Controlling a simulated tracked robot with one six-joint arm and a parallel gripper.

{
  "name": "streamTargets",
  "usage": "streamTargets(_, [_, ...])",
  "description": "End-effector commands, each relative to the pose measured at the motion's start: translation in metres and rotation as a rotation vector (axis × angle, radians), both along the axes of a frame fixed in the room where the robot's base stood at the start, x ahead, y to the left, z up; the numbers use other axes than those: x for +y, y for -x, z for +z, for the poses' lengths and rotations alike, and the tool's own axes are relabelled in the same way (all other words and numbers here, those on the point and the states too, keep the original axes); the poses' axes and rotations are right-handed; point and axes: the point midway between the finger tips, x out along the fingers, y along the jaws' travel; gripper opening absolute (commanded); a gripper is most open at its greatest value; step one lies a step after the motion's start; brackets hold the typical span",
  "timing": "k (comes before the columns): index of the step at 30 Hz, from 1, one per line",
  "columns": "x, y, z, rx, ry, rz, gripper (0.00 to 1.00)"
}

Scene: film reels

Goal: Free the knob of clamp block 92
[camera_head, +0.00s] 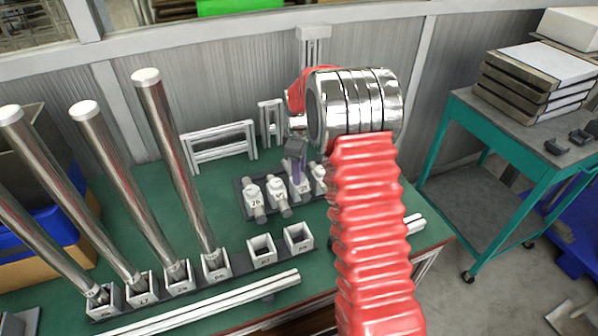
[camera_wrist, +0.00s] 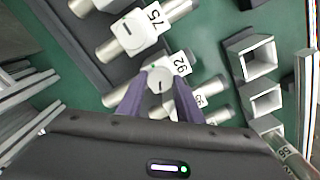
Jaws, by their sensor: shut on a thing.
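Clamp block 92 is a white block with a cylindrical metal piece, and its label "92" shows in the wrist view (camera_wrist: 180,69). It also shows in the head view (camera_head: 304,187), partly behind my gripper. Its round white knob (camera_wrist: 158,83) has a dark slot line. My gripper (camera_wrist: 160,76) has its two purple fingers on either side of this knob, shut on it. In the head view my gripper (camera_head: 297,172) points down onto the row of blocks.
Block 75 (camera_wrist: 139,33) is beside it, with another numbered block (camera_wrist: 205,98) on the other side. Empty square sockets (camera_head: 262,250) (camera_head: 298,237) stand in front. Tall metal tubes (camera_head: 180,170) rise at left. White rails (camera_head: 215,305) lie along the front.

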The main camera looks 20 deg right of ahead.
Motion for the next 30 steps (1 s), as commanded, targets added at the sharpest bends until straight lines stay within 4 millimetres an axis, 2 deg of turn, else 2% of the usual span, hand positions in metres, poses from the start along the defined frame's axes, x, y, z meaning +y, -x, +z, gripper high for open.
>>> streamTargets(9, [-0.0023,-0.0014,0.0016,-0.005,0.003,0.279,0.1])
streamTargets(15, [-0.0025,-0.0014,0.0017,-0.005,0.005,0.403,0.1])
streamTargets(30, [-0.0031,-0.0016,0.0018,-0.006,0.005,0.489,0.1])
